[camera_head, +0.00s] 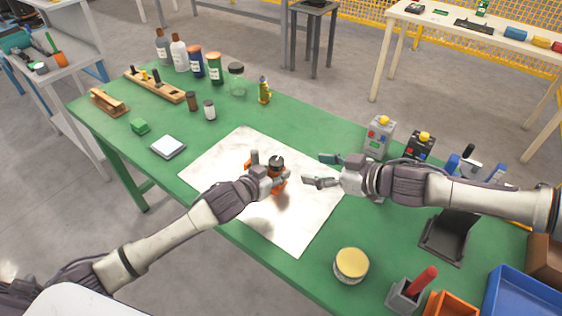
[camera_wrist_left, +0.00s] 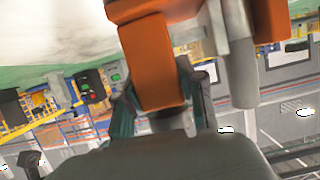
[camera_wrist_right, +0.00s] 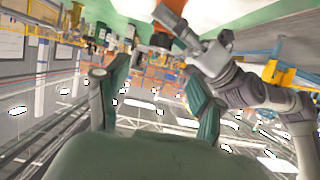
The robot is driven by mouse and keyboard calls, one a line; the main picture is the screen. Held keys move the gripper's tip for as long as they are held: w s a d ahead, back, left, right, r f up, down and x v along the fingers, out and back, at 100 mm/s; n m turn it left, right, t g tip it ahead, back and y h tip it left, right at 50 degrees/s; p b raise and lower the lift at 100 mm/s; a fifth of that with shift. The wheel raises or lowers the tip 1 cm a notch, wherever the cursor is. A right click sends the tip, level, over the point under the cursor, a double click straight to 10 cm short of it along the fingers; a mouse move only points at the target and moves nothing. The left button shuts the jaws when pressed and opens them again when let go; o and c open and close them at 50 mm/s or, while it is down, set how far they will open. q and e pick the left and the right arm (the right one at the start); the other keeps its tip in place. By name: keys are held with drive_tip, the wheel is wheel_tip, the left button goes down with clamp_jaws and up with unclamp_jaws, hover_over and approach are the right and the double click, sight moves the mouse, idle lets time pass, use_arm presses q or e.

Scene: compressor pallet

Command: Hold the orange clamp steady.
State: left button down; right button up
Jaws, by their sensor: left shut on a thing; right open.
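The orange clamp (camera_head: 280,187) is at the white sheet (camera_head: 225,172) on the green table, partly hidden behind my left gripper (camera_head: 268,174). A dark round part shows at its top. In the left wrist view an orange bar of the clamp (camera_wrist_left: 150,62) runs down between the fingers of my left gripper (camera_wrist_left: 162,112), which is shut on it. My right gripper (camera_head: 322,170) is open and empty, a short way right of the clamp. In the right wrist view its fingers (camera_wrist_right: 160,95) are spread, with my left arm beyond them.
Two small boxes with yellow knobs, one grey (camera_head: 379,137) and one dark (camera_head: 418,147), stand behind my right arm. A yellow-lidded tin (camera_head: 351,264) is near the front edge. Bottles (camera_head: 180,54) stand at the back left. The sheet's left part is clear.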

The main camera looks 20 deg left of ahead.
sight(279, 163)
drive_tip(key=x, duration=1.1)
drive_tip(key=shift+a, duration=0.3)
drive_tip(key=c, duration=1.2)
drive_tip(key=shift+o, duration=0.2)
drive_tip(key=shift+s, duration=0.1)
